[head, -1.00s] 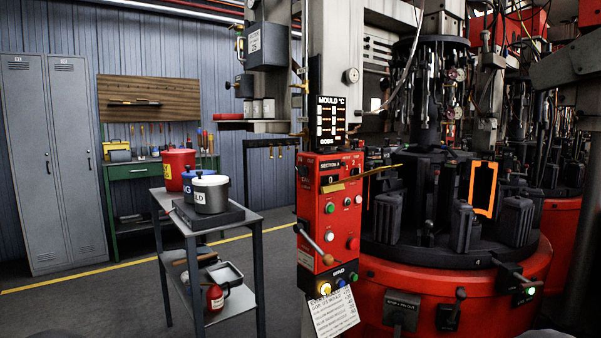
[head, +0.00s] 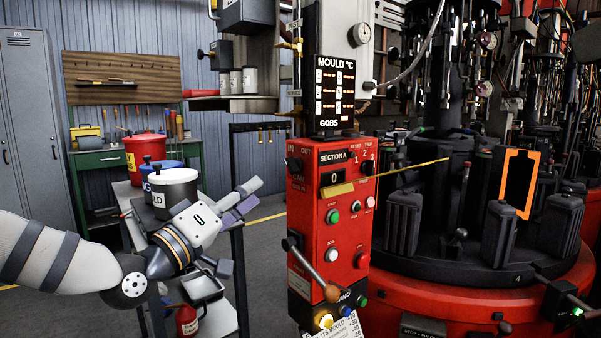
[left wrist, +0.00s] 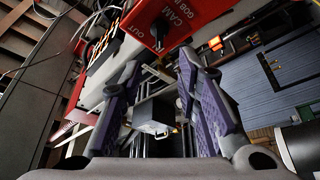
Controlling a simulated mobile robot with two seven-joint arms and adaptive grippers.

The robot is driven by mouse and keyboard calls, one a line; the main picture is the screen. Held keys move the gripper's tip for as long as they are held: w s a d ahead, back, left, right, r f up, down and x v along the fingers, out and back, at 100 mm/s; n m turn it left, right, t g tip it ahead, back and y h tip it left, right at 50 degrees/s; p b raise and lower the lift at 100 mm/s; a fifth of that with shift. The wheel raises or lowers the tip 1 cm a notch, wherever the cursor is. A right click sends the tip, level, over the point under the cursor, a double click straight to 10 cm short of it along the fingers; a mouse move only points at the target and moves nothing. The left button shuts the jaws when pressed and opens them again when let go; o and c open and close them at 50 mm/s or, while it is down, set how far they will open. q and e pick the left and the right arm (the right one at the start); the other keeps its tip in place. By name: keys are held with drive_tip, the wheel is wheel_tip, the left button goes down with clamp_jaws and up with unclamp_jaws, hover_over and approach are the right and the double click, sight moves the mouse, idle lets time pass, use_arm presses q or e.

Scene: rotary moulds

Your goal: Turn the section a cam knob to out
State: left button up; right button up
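The section A control box (head: 333,215) is a tall red panel. The cam knob (head: 293,164) is a small dark knob on its left-hand face, under the IN and OUT labels and above the word CAM. In the left wrist view, the cam knob (left wrist: 160,31) is dark, beside the OUT lettering and ahead of the fingertips. I cannot tell which label it points to. My left gripper (head: 250,195) is left of the box and lower than the knob, apart from it. In the left wrist view my left gripper (left wrist: 159,62) has its purple-padded fingers spread, with nothing between them. My right gripper is not in view.
A grey trolley (head: 236,285) with a white pot (head: 173,190) and other containers stands beneath my left arm. A lever with a brown ball (head: 331,293) juts from the box's lower part. The rotary mould machine (head: 460,275) fills the right side.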

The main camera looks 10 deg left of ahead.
sight(288, 165)
use_arm(q)
drive_tip(key=b+x, duration=0.1)
drive_tip(key=x, duration=1)
drive_tip(key=shift+d, duration=0.15)
drive_tip(key=shift+s, duration=0.1)
clamp_jaws()
